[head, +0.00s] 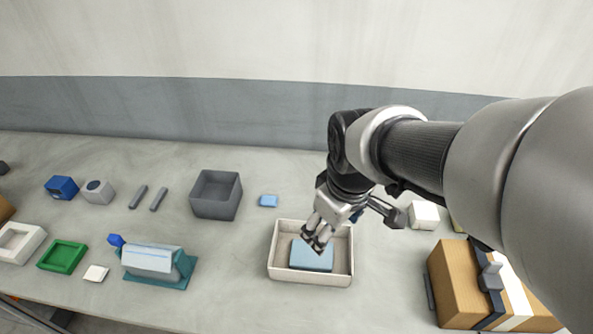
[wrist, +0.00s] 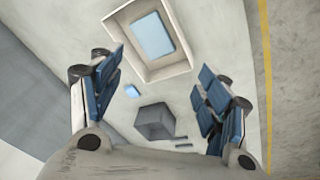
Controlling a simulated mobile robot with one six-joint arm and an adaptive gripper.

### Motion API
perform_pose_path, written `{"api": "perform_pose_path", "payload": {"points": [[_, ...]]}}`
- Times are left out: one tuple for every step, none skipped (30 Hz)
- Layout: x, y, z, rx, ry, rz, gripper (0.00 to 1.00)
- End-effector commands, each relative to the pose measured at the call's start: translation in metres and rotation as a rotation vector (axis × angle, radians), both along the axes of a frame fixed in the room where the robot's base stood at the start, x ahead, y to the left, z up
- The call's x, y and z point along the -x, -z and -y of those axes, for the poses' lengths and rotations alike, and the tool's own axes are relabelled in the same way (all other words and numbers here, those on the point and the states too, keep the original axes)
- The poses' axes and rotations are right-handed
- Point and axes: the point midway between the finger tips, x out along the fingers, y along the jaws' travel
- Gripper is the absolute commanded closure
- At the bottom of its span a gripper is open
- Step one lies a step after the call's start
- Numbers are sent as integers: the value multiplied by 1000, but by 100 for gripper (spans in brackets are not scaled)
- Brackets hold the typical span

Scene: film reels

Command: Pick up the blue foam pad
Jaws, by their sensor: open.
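A light blue flat pad (head: 312,255) lies inside a shallow off-white tray (head: 282,276) at the front middle of the bench. A smaller, brighter blue pad (head: 268,201) lies flat on the bench behind the tray, to its left. I cannot tell which of the two is the foam pad. My gripper (head: 318,238) is open and empty, above the tray in the head view and partly covering the larger pad. In the wrist view, my open fingers (wrist: 160,88) frame the small pad (wrist: 132,91) near the left finger; the larger pad (wrist: 153,35) shows whole in the tray.
A grey open box (head: 216,196) stands left of the small pad. A teal-based device (head: 155,262), a green tray (head: 62,256) and other small items are at left. A brown box (head: 458,285) stands right of the tray. Bare bench surrounds the small pad.

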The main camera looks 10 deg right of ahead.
Motion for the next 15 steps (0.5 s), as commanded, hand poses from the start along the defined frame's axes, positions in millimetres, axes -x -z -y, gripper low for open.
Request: {"api": "perform_pose_path", "payload": {"points": [[-14, -3, 0, 13, -65, -35, 24], [-22, 0, 0, 21, -108, -49, 22], [-32, 4, 1, 31, -166, -67, 19], [-40, 8, 1, 39, -210, -82, 17], [-47, 13, 1, 45, -254, -95, 17], [-56, 19, 1, 52, -311, -114, 17], [-62, 25, 1, 57, -352, -126, 17], [-67, 30, 2, 60, -393, -137, 17], [-74, 38, 2, 65, -444, -152, 17], [-78, 44, 2, 67, -479, -162, 17], [-81, 50, 2, 70, -513, -173, 17], [-85, 57, 2, 71, -554, -183, 17], [-88, 62, 2, 72, -581, -190, 17], [-90, 67, 2, 73, -605, -196, 17], [-92, 72, 2, 74, -633, -204, 17]]}}
